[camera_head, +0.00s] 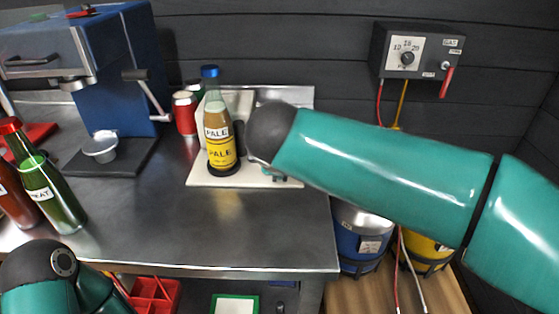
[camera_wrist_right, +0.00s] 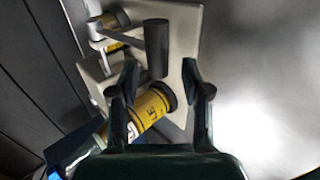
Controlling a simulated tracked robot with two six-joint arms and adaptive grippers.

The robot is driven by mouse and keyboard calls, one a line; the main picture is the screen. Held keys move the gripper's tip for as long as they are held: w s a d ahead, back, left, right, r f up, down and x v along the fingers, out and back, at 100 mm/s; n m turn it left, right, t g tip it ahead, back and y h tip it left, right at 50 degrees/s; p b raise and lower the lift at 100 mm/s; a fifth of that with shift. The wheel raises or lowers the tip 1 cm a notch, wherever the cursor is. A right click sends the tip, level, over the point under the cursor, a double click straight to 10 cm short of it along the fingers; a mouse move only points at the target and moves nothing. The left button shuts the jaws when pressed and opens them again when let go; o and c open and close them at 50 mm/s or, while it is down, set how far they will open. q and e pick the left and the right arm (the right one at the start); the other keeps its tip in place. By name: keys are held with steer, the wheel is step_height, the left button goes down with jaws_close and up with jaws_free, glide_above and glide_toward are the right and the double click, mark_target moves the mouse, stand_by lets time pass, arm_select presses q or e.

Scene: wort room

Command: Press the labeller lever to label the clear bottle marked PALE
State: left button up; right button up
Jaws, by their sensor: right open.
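The clear PALE bottle (camera_head: 218,130) has amber contents, a blue cap, a white PALE tag and a yellow PALE label below it. It stands upright on the pale base plate of the labeller (camera_head: 205,178). My right arm hides much of the labeller in the head view. In the right wrist view the labeller (camera_wrist_right: 183,22) shows a grey lever handle (camera_wrist_right: 157,48) and a yellow label roll (camera_wrist_right: 108,22). The bottle (camera_wrist_right: 150,106) also shows there. My right gripper (camera_wrist_right: 161,78) is open, its fingers apart above the plate near lever and bottle; contact cannot be told.
A green bottle (camera_head: 48,190) and a brown bottle (camera_head: 14,193) stand at the left. A blue machine (camera_head: 107,75) stands behind, with a red can (camera_head: 185,113) beside it. The front middle of the steel bench (camera_head: 190,225) is clear.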

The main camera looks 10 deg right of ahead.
steer(key=v, duration=0.9)
steer(key=shift+s+r, duration=0.2)
steer(key=shift+s, duration=0.15)
steer(key=shift+a, duration=0.1)
